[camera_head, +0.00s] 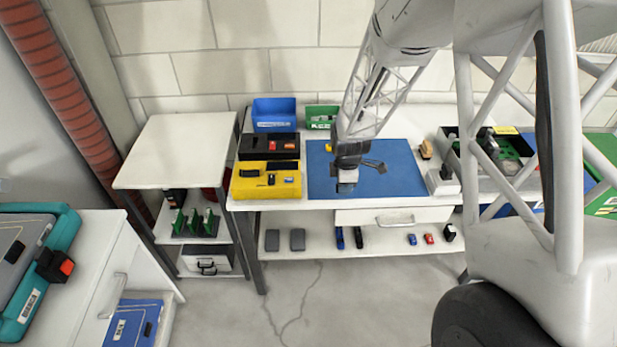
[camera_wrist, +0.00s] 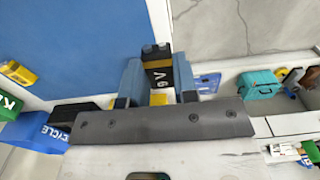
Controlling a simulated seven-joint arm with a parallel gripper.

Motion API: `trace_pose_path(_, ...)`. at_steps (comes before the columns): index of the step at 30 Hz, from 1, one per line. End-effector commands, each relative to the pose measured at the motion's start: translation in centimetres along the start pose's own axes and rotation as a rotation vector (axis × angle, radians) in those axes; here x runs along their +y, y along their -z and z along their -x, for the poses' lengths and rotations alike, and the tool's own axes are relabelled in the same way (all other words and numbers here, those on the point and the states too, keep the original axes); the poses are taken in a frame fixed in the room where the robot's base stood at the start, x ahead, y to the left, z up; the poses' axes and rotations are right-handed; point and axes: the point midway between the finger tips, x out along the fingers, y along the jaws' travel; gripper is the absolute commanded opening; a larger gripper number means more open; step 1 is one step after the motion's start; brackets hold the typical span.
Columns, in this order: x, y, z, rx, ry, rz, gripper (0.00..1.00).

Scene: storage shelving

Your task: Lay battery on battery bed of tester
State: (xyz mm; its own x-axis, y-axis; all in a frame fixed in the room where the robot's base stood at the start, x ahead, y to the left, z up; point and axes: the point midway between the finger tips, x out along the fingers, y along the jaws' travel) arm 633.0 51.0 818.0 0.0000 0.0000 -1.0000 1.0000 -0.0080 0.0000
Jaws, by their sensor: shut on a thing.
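My gripper (camera_head: 347,187) hangs above the blue mat (camera_head: 405,180) on the workbench. In the wrist view my gripper (camera_wrist: 158,88) is shut, its two blue fingers on either side of a black and yellow battery (camera_wrist: 157,73) marked like a 9V. The battery is hard to make out in the head view. A yellow device (camera_head: 250,188) with a dark recess and small parts on top stands on the bench left of the mat, apart from my gripper. It looks like the tester; its bed is too small to make out.
A blue bin (camera_head: 273,107) and green bin (camera_head: 313,112) stand at the back. Cluttered containers stand to the right; the mat is mostly clear.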

Motion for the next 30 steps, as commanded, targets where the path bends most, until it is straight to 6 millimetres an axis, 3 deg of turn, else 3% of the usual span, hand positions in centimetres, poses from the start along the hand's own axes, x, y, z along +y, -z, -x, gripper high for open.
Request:
trace_pose_path(7,-0.1,0.7,0.2,0.0,-0.001,0.001,0.04)
trace_pose_path(13,-0.4,2.8,0.7,0.0,0.0,0.003,0.04)
trace_pose_path(30,-3.1,13.8,3.5,0.001,-0.002,0.01,0.04)
